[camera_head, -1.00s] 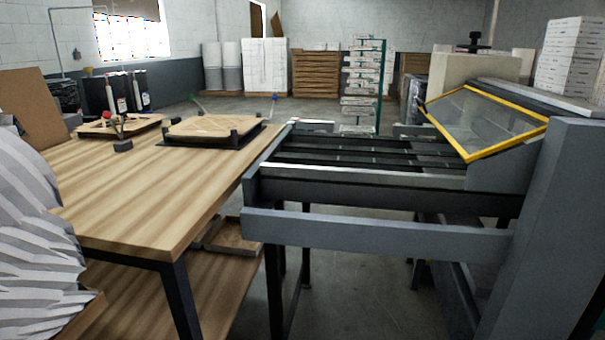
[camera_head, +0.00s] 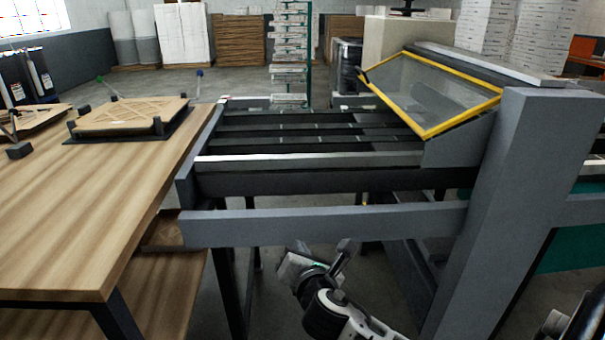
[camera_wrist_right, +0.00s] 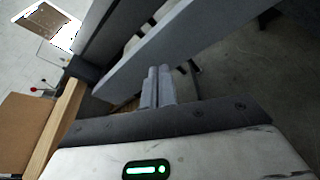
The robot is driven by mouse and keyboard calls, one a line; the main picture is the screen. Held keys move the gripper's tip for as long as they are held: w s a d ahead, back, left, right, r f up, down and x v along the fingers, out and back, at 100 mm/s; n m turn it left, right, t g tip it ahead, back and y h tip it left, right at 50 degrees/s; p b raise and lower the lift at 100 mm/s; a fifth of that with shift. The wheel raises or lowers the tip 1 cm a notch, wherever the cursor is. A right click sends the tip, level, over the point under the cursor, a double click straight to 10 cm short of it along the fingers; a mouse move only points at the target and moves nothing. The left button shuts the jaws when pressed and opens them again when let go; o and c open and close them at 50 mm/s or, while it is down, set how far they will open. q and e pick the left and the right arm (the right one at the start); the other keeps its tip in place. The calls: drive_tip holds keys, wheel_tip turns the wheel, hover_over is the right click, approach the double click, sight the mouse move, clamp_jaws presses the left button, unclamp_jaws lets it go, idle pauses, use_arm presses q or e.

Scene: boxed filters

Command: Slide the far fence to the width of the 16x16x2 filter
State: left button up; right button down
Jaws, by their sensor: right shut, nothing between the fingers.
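The machine's infeed bed (camera_head: 215,137) has dark slats running across it. A bright metal rail (camera_head: 310,160) lies along its near side. A short grey bar (camera_head: 250,103) shows at the far edge, which looks like the far fence; it is small and partly unclear. A filter with a lattice face (camera_head: 125,114) lies flat in a dark holder on the wooden table; its size cannot be read. My right gripper (camera_head: 344,250) is low in front of the machine, below the grey front beam, empty and shut. Its closed fingers also show in the right wrist view (camera_wrist_right: 157,85). My left gripper is out of view.
A yellow-framed clear guard (camera_head: 430,95) slopes over the bed's right end. The wooden table (camera_head: 90,200) adjoins the left.

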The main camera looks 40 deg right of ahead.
drive_tip(key=w+d+r+n+t+h, duration=0.1)
drive_tip(key=w+d+r+n+h, duration=0.25)
drive_tip(key=r, duration=0.45)
use_arm(q)
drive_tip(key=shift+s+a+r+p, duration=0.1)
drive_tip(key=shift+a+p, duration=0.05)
drive_tip(key=shift+p, duration=0.15)
use_arm(e)
drive_tip(key=n, duration=0.1)
approach(304, 164)
drive_tip(key=x, duration=0.6)
drive_tip(key=shift+w+d, duration=0.3)
drive_tip(key=shift+w+f, duration=0.1)
